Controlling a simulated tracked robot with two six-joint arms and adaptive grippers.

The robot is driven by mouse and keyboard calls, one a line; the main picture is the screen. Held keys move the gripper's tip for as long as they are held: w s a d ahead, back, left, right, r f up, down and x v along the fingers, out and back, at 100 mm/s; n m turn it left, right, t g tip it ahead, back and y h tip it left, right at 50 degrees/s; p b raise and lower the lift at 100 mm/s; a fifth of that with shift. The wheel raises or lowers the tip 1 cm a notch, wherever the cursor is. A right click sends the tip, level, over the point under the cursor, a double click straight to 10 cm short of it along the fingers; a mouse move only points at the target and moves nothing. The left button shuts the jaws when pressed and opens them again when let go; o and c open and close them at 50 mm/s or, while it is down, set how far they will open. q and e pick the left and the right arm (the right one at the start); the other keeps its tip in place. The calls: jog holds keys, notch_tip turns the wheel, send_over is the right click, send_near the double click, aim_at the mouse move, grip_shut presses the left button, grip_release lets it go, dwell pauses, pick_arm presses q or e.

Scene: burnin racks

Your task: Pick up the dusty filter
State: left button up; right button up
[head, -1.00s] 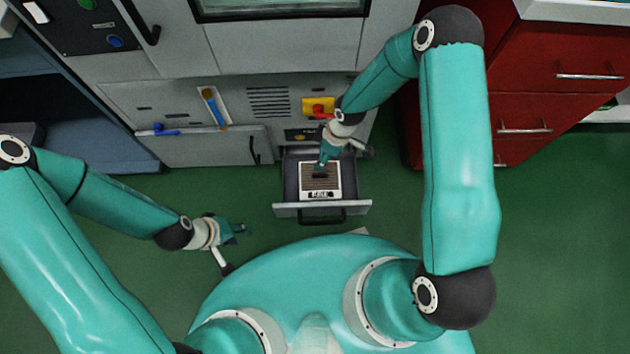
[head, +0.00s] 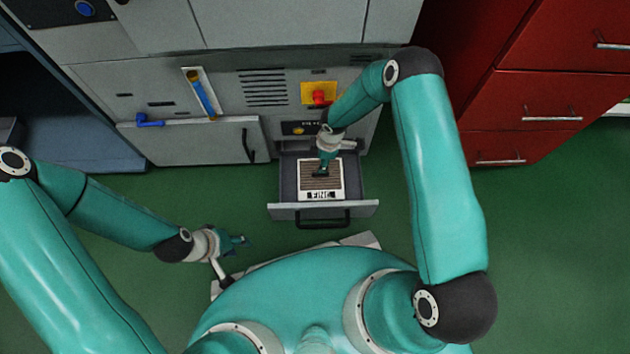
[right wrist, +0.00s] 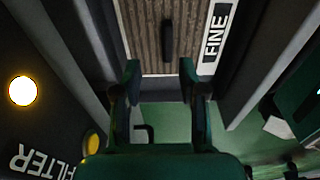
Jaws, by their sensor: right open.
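The filter (head: 335,180) lies in an open drawer (head: 287,210) low in the grey cabinet. It has a pleated brown-grey face, a white frame marked "FINE" and a dark grip bar across its middle. In the right wrist view the filter (right wrist: 148,38) and its dark bar are ahead of the fingers. My right gripper (head: 321,172) is over the filter in the head view; in the right wrist view (right wrist: 160,75) its fingers are apart, with the bar beyond the gap between them and nothing held. My left gripper (head: 243,241) is left of the drawer above the floor; its finger gap is too small to judge.
The drawer walls are close around the filter. A panel with a red knob on yellow (head: 318,97) is above the drawer. A blue-handled tool (head: 200,93) sits on the cabinet front at the left. Red drawers (head: 525,105) stand at the right. Green floor is clear in front.

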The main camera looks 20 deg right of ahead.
jog(key=shift+s+a+f+b, duration=0.15)
jog(key=shift+f+b, duration=0.6)
jog(key=shift+f, duration=0.85)
jog(key=shift+s+a+f+b, duration=0.15)
jog(key=shift+f+b, duration=0.6)
jog(key=shift+f, duration=0.8)
grip_shut()
